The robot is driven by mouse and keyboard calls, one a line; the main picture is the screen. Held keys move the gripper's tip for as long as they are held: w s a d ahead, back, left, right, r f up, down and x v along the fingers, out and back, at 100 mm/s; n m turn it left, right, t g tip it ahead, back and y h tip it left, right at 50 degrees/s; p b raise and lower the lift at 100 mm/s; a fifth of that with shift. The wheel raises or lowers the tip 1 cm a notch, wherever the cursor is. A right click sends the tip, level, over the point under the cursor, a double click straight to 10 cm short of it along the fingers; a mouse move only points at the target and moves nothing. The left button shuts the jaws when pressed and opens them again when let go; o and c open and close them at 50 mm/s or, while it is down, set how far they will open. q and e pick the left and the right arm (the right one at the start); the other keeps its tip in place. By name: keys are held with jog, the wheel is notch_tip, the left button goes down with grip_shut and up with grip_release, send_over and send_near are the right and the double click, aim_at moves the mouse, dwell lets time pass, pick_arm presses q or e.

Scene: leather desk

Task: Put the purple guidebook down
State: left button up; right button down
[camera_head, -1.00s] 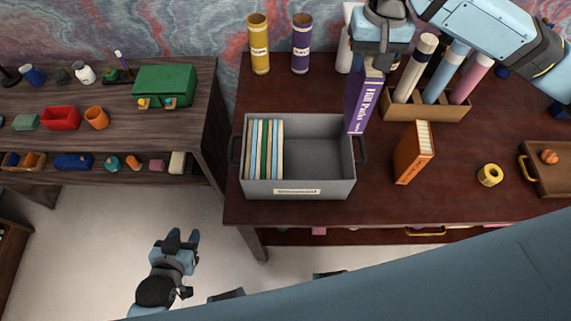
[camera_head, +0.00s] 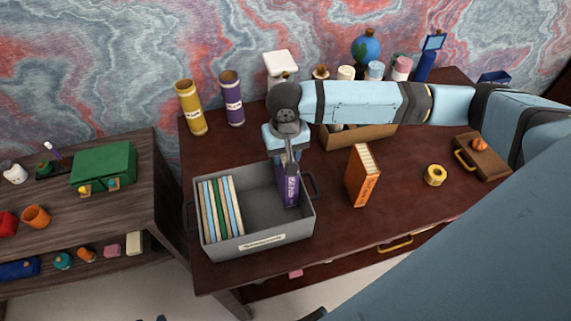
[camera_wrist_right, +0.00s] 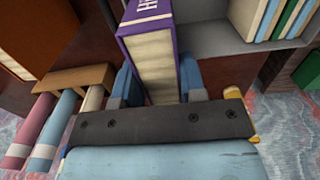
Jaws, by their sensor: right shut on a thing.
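The purple guidebook (camera_head: 290,191) is upright at the right end of the grey bin (camera_head: 262,241), within its opening and close to the right wall. I cannot tell whether it touches the bin's floor. My right gripper (camera_head: 288,153) is shut on the guidebook's upper end. In the right wrist view, the guidebook (camera_wrist_right: 153,55) sits between the two blue fingers, with the bin (camera_wrist_right: 205,40) beside it. Only small dark tips of my left gripper (camera_head: 160,318) show at the bottom edge; its opening cannot be made out.
Several thin books (camera_head: 221,208) stand at the bin's left end, with free room between them and the guidebook. An orange book (camera_head: 361,177) stands to the right. A yellow tape roll (camera_head: 435,175) and a brown tray (camera_head: 482,160) are farther right. Yellow (camera_head: 191,108) and purple (camera_head: 232,99) tubes stand behind.

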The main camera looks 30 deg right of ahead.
notch_tip(320, 180, down, 4)
jog(key=shift+f, duration=0.35)
jog(key=c, duration=0.7)
grip_release()
notch_tip(320, 180, up, 12)
jog(key=shift+r, duration=0.1)
